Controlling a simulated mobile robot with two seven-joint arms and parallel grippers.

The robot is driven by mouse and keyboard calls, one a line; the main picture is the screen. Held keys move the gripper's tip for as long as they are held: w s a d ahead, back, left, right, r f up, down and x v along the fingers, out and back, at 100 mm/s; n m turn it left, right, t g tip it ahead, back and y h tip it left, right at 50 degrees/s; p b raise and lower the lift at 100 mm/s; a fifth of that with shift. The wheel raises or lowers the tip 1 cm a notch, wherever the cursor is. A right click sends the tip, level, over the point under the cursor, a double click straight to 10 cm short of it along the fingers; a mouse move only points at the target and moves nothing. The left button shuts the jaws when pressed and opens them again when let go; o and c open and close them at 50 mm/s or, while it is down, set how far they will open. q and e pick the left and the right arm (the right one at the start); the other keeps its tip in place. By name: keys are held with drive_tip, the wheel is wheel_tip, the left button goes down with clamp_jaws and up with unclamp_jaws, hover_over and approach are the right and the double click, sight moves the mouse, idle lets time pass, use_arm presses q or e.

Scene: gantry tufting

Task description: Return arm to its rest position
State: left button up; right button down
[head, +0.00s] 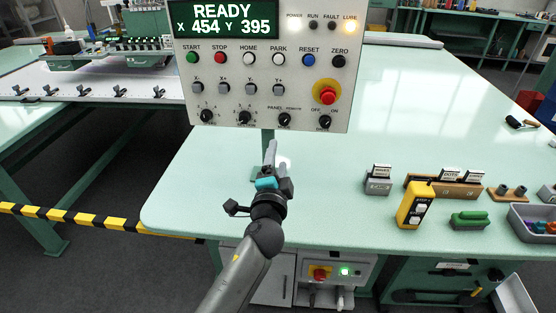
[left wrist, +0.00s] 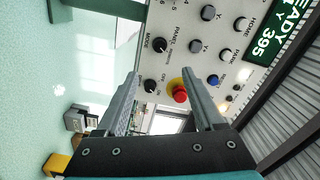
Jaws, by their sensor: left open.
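My left gripper (head: 272,160) is in front of the lower edge of the control panel (head: 262,78), over the pale green table. In the left wrist view its two fingers (left wrist: 160,85) stand apart with nothing between them but the view of the panel behind. The red stop button on its yellow base (left wrist: 177,90) shows beyond the fingers, apart from them; it also shows in the head view (head: 327,94). The panel display reads READY, X 454 Y 395. The LUBE lamp glows amber. My right gripper is in neither view.
The table (head: 330,200) is clear around my left gripper. To the right stand a yellow pendant (head: 415,205), a grey card holder (head: 378,181), a wooden block with cards (head: 445,187), a green handled tool (head: 469,220) and a grey bin (head: 520,232). Yellow-black tape (head: 80,219) runs at the left.

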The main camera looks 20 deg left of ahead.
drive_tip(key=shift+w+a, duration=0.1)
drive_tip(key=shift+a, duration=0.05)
use_arm(q)
drive_tip(key=s+a+f+n+g, duration=0.3)
drive_tip(key=s+f+n+g, duration=0.6)
drive_tip(key=s, duration=0.6)
drive_tip(key=s+d+f+g+h, duration=0.2)
drive_tip(key=s+d+f+g, duration=0.1)
drive_tip(key=s, duration=0.6)
drive_tip(key=s+d+f+g+h, duration=0.2)
drive_tip(key=s+d+h, duration=0.15)
drive_tip(key=s, duration=0.55)
wheel_tip(320, 180, down, 24)
drive_tip(key=s+g+b, duration=0.1)
drive_tip(key=b, duration=0.1)
drive_tip(key=s+a+f+g+y+b, duration=0.1)
drive_tip(key=s+a+f+b, duration=0.1)
drive_tip(key=s+f, duration=1.3)
drive_tip(key=shift+s+a+f, duration=0.35)
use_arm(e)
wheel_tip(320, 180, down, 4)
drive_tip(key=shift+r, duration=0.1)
